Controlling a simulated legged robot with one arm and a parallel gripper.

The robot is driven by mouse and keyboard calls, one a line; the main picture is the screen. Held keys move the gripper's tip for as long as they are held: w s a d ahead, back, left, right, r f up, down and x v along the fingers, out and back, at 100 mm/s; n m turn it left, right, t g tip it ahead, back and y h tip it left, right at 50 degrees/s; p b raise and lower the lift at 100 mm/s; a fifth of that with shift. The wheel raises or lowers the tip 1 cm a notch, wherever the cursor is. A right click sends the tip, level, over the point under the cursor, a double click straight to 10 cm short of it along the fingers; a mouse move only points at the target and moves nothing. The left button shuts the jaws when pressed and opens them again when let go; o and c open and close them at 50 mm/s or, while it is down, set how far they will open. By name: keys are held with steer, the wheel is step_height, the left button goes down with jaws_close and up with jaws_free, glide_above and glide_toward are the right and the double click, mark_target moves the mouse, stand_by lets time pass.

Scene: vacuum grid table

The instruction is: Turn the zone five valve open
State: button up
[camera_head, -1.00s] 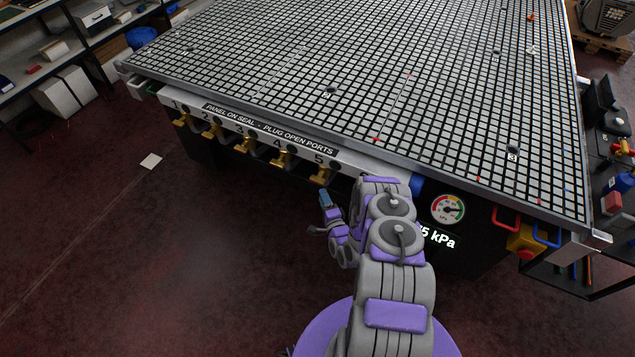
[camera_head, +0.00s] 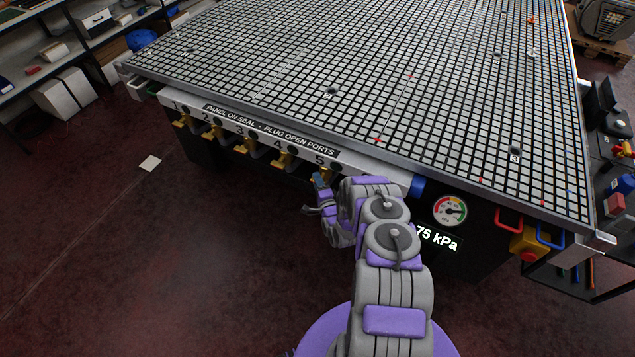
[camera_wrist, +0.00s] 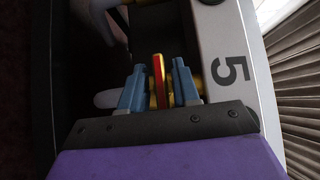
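The zone five valve (camera_head: 326,172) is a brass valve under the label 5 on the table's front panel. In the wrist view its handle (camera_wrist: 159,80) is a narrow yellow bar with a red strip, pointing toward my gripper. My gripper (camera_head: 318,188) is at this valve and partly hides it in the head view. In the wrist view my gripper (camera_wrist: 160,88) has its two blue-grey fingers on either side of the handle. Small gaps show between the handle and each finger, so it looks open around the handle and not clamped on it.
Valves 1 to 3 and valve 4 (camera_head: 283,158) line the panel to the left. The grid tabletop (camera_head: 370,90) overhangs above. A gauge (camera_head: 449,210) and a display (camera_head: 437,238) reading 75 kPa sit to the right.

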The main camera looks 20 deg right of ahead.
steer(key=shift+d, duration=0.2)
jaws_close()
